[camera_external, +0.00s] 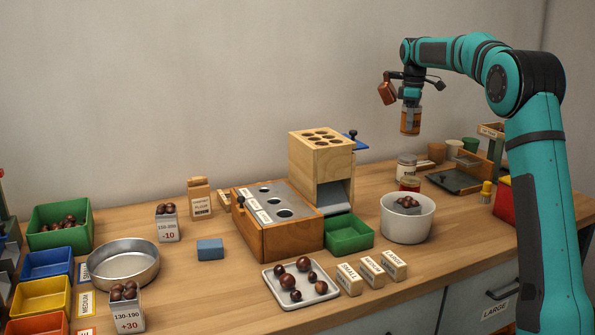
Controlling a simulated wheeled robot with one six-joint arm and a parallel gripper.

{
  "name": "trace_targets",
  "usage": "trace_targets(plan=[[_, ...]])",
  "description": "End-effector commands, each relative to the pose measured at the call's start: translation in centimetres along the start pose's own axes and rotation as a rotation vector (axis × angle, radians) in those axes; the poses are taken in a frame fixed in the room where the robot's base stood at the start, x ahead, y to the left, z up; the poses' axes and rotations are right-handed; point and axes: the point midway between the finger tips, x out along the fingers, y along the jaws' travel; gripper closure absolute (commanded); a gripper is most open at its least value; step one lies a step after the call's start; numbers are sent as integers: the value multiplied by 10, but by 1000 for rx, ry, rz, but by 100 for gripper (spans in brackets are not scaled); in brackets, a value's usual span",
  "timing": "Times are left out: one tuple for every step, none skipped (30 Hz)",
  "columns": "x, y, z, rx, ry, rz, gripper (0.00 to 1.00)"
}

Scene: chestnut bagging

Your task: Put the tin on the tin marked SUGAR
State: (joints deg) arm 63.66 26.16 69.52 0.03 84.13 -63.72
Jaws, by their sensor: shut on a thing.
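My gripper (411,102) points down at the upper right, high above the bench, and is shut on an orange-brown tin (410,122) with a pale lid or rim. The held tin hangs roughly upright, clear of everything. The lettering on these tins is too small to read, so I cannot tell which one is marked SUGAR.
A white bowl (399,226) stands in front of the tins. A wooden dispenser (313,160) and a green tray (350,243) are to their left. Open air surrounds the held tin.

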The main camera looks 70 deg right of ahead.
Motion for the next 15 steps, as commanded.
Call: trace_targets(plan=[[9, -1, 0, 0, -1, -2, 74], [14, 0, 0, 0, -1, -1, 74], [20, -1, 0, 0, -1, -1, 74], [24, -1, 0, 0, -1, -1, 74], [27, -1, 0, 0, -1, -1, 74], [30, 0, 0, 1, 0, 0, 74], [32, 0, 0, 1, 0, 1, 74], [34, 0, 0, 1, 0, 1, 74], [36, 0, 0, 1, 0, 1, 74], [37, 0, 0, 1, 0, 0, 74], [39, 0, 0, 1, 0, 0, 74], [42, -1, 0, 1, 0, 0, 74], [46, -1, 0, 1, -1, -1, 74], [49, -1, 0, 1, 0, 0, 74], [54, 0, 0, 1, 0, 0, 74]])
